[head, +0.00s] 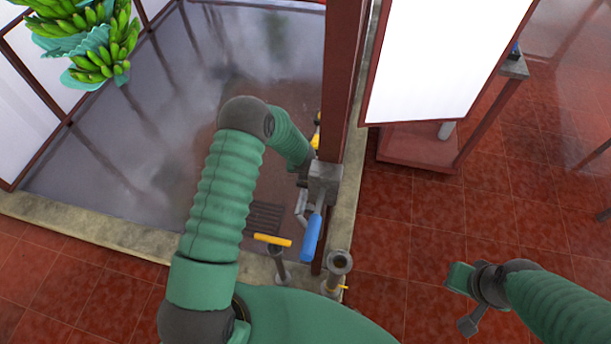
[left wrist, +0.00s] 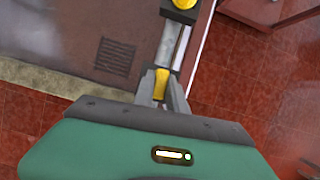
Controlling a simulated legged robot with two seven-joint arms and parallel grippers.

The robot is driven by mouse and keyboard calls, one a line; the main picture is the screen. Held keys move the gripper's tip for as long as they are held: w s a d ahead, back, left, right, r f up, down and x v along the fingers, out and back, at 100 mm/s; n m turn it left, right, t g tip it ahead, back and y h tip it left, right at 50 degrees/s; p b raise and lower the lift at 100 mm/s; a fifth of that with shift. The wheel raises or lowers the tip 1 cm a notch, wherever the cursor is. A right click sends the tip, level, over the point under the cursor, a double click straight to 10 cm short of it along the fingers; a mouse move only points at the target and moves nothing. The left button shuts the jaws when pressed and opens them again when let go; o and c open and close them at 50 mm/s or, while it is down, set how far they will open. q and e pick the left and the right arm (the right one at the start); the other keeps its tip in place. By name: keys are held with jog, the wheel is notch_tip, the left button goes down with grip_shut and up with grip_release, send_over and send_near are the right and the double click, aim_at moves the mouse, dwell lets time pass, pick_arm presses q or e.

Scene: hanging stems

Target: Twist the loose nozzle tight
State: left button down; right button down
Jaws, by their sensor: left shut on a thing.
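In the left wrist view, my left gripper (left wrist: 161,92) is shut on a small yellow piece, which looks like the nozzle (left wrist: 161,82). Both grey fingers lie along its sides. A grey bar or tube (left wrist: 174,45) runs up from there to a dark block with a round yellow part (left wrist: 184,4). In the head view, my left arm bends over toward the red post, and its gripper is mostly hidden there. A bit of yellow (head: 317,130) shows beside the post.
A red post (head: 345,80) carries a grey metal block (head: 323,180) and a blue handle (head: 312,236). A yellow-handled valve (head: 272,240) and a grey pipe stub (head: 338,263) stand below. Green bananas (head: 100,50) hang at upper left. Tiled floor at right is open.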

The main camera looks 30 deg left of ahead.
pick_arm(q)
jog(key=c, duration=1.3)
grip_release()
jog(key=o, duration=0.5)
jog(key=shift+c, duration=0.2)
notch_tip(320, 180, up, 9)
jog(key=p, duration=0.8)
jog(key=shift+f, duration=0.2)
jog(key=shift+f, duration=0.1)
